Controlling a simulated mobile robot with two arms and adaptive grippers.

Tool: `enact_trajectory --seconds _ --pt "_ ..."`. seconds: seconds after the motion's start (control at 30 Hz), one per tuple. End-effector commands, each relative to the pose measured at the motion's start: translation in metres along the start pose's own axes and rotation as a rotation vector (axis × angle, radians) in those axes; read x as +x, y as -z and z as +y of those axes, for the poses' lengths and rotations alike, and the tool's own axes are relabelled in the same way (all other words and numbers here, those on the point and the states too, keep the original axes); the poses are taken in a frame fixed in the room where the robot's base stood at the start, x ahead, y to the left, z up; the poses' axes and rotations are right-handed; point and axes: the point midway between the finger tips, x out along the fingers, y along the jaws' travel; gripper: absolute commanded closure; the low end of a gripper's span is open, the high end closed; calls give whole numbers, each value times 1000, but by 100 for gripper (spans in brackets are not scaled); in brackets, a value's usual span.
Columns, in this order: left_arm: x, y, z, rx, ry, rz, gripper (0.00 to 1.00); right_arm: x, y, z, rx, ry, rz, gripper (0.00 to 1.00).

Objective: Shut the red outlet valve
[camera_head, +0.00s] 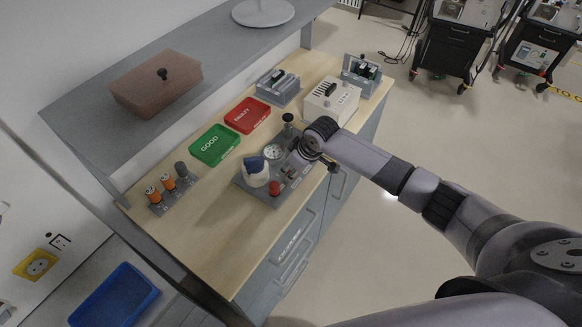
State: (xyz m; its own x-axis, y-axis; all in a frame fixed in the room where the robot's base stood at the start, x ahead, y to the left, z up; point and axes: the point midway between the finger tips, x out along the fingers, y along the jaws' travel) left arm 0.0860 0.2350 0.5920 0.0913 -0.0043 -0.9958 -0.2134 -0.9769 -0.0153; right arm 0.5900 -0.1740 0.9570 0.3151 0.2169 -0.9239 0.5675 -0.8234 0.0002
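A grey base plate (246,184) lies near the front edge of the wooden bench, carrying a round white gauge (273,152), a white part with a dark blue top (256,173), a dark upright knob (288,118) and a red knob (274,188). The red knob, at the plate's front, looks like the outlet valve; its exact setting is too small to read. My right gripper (293,168) reaches in from the right, over the plate's right part, close to the red knob but apparently apart from it. My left gripper is not in view.
A green GOOD tray (214,157) and red FAULTY tray (238,126) lie behind the plate. A cream box (342,101) stands right of them. A rack with orange-banded cylinders (186,197) is at left. A grey shelf (82,130) overhangs the bench's back.

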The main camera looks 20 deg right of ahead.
Motion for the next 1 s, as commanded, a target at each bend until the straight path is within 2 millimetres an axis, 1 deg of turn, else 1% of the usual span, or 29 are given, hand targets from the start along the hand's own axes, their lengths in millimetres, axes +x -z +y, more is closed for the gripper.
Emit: enact_trajectory --seconds 0.13,0.43,0.9,1.0 --pt "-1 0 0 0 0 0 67 8 0 0 0 -1 0 67" --pt "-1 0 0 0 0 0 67 10 0 0 0 -1 0 67" --pt "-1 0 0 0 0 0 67 9 0 0 0 -1 0 99" --pt "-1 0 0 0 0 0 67 9 0 0 0 -1 0 100"
